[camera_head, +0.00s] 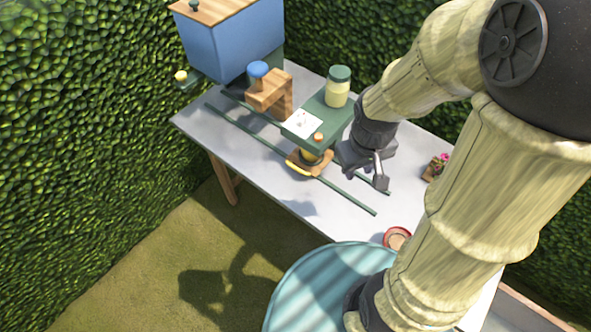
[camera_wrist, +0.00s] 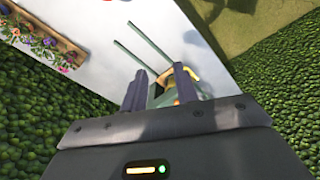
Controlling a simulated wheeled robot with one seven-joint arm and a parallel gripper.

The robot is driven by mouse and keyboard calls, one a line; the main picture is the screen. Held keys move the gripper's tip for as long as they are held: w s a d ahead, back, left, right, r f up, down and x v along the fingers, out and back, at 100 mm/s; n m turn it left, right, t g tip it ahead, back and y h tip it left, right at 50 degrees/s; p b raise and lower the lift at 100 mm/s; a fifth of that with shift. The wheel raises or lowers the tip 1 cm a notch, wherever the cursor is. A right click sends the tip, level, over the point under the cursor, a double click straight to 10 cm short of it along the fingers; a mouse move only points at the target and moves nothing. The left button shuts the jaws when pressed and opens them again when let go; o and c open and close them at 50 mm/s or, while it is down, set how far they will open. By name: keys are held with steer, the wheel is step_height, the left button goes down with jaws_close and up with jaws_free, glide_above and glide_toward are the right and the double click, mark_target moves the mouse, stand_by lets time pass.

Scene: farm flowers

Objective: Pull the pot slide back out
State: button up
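The pot slide (camera_head: 308,168) is a round wooden carriage with a yellow front edge. It sits over two thin dark green rails (camera_head: 345,196) on the grey table, partly under a green overhanging body (camera_head: 322,118). In the wrist view its yellow edge (camera_wrist: 192,73) shows beside and beyond the right finger. My gripper (camera_head: 366,174) is to the right of the slide in the head view, above the table and apart from the slide. The wrist view shows my gripper (camera_wrist: 160,90) with its two fingers spread and nothing clearly held between them. The exact gap to the slide is hard to tell.
A blue bin (camera_head: 232,45) with a wooden lid, a wooden bracket (camera_head: 270,92) and a cream jar (camera_head: 338,88) stand behind the slide. A small flower pot (camera_head: 435,167) and red dish (camera_head: 397,238) are to the right. The table's front left is clear.

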mark_target(296, 167)
steer(key=w+a+f+n+h+b, duration=0.1)
steer(key=a+f+n+h+b, duration=0.3)
steer(key=f+n, duration=0.55)
steer(key=w+a+f+n+h+b, duration=0.2)
steer(key=a+f+n+h+b, duration=0.35)
steer(key=n, duration=0.75)
steer(key=w+a+f+n+t+b, duration=0.1)
steer(key=a+f+n+t, duration=0.4)
steer(key=n, duration=0.5)
steer(key=w+a+f+n+t+b, duration=0.1)
steer(key=a+f+n+t+b, duration=0.2)
steer(key=a+n, duration=0.6)
step_height(296, 167, down, 3)
steer(key=n+t, duration=0.1)
steer(key=t, duration=0.1)
steer(key=shift+w+a+t, duration=0.2)
steer(key=shift+a+t, duration=0.15)
steer(key=shift+t, duration=0.05)
steer(key=p+x, duration=0.2)
steer(key=x, duration=1.5)
steer(key=shift+w, duration=0.3)
